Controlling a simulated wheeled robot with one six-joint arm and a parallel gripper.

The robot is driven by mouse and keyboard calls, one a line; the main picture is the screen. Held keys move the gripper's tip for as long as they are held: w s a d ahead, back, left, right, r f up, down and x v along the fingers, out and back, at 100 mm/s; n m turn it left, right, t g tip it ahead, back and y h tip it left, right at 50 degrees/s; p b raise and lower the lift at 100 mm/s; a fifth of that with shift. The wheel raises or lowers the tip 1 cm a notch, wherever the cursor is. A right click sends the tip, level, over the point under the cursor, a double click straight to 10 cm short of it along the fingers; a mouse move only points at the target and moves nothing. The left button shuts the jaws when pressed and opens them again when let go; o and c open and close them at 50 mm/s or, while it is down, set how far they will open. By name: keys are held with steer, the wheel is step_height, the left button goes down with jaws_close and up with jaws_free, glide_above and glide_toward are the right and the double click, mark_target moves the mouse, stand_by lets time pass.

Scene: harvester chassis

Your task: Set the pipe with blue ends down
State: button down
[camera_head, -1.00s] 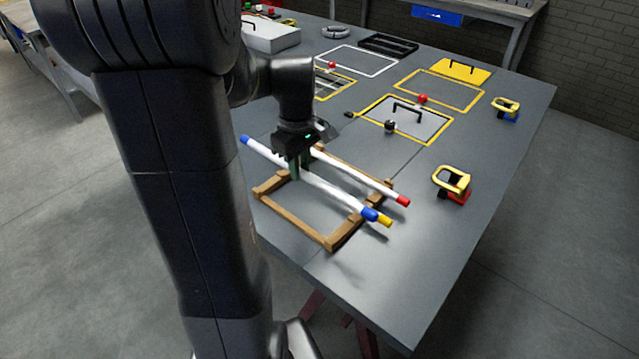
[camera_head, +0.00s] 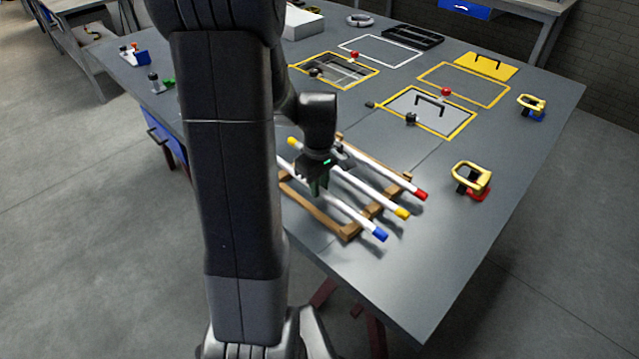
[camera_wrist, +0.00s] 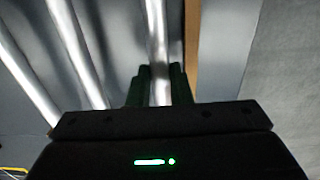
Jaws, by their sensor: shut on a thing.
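The white pipe with blue ends (camera_head: 349,213) lies lengthwise over the near-left side of the wooden rack (camera_head: 312,213). One blue tip shows past the rack's right end; the other is hidden behind my arm. My gripper (camera_head: 318,190) points down and is shut on this pipe near its middle. In the wrist view the pipe (camera_wrist: 157,40) runs between the two green fingers (camera_wrist: 160,88). It is level with or just above the rack; I cannot tell whether it touches the wood.
A yellow-ended pipe (camera_head: 372,190) and a red-ended pipe (camera_head: 390,172) lie alongside on the rack, apart from the held one. Yellow-handled clamps (camera_head: 471,178) stand to the right. The tabletop at the front right is clear.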

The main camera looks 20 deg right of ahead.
steer(key=shift+f, duration=0.2)
steer(key=c, duration=1.3)
jaws_free()
steer(key=shift+r, duration=0.1)
step_height(320, 180, up, 12)
steer(key=shift+r, duration=0.15)
